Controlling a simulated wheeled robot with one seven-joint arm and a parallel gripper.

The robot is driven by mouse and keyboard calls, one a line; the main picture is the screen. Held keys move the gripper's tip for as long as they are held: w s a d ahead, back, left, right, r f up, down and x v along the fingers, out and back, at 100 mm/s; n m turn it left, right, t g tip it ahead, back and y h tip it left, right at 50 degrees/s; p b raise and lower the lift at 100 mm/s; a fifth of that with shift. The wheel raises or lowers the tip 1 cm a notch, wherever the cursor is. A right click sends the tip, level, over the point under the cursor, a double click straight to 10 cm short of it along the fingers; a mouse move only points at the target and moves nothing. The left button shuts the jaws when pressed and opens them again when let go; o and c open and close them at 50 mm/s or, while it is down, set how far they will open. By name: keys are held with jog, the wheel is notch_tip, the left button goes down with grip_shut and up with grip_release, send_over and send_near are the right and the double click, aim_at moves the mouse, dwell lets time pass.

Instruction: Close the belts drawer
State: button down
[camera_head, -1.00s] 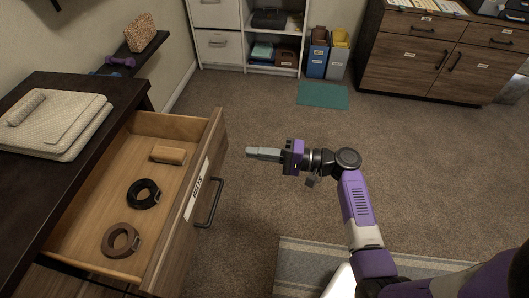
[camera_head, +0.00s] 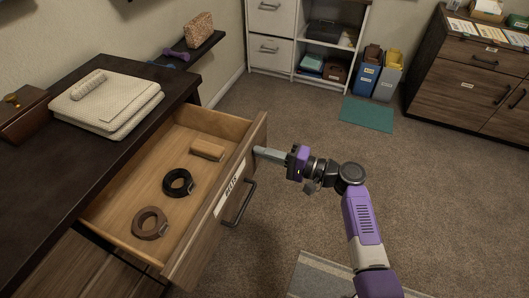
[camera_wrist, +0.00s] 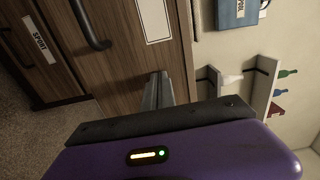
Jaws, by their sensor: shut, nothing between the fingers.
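The belts drawer (camera_head: 222,205) stands open from the dark desk at left, its wooden front facing right with a BELTS label (camera_head: 229,188) and a dark bar handle (camera_head: 240,204). Inside lie a black coiled belt (camera_head: 177,182), a brown coiled belt (camera_head: 150,223) and a tan block-like item (camera_head: 207,150). My gripper (camera_head: 261,153) is shut and empty, its fingertips at the outer face of the drawer front near its far end, beyond the handle. In the wrist view the fingers (camera_wrist: 157,92) point at the wood beside the handle (camera_wrist: 92,25); whether they touch is unclear.
The desk top (camera_head: 55,150) holds a folded cream stack (camera_head: 108,103) and a wooden box (camera_head: 20,112). A SPORT-labelled front (camera_wrist: 38,40) shows in the wrist view.

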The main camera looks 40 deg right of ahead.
jog(key=shift+a, duration=0.1)
jog(key=b+x, duration=1.1)
jog(key=x, duration=1.6)
jog(key=shift+a+r, duration=0.1)
jog(key=shift+r, duration=0.1)
jog(key=shift+s, duration=0.1)
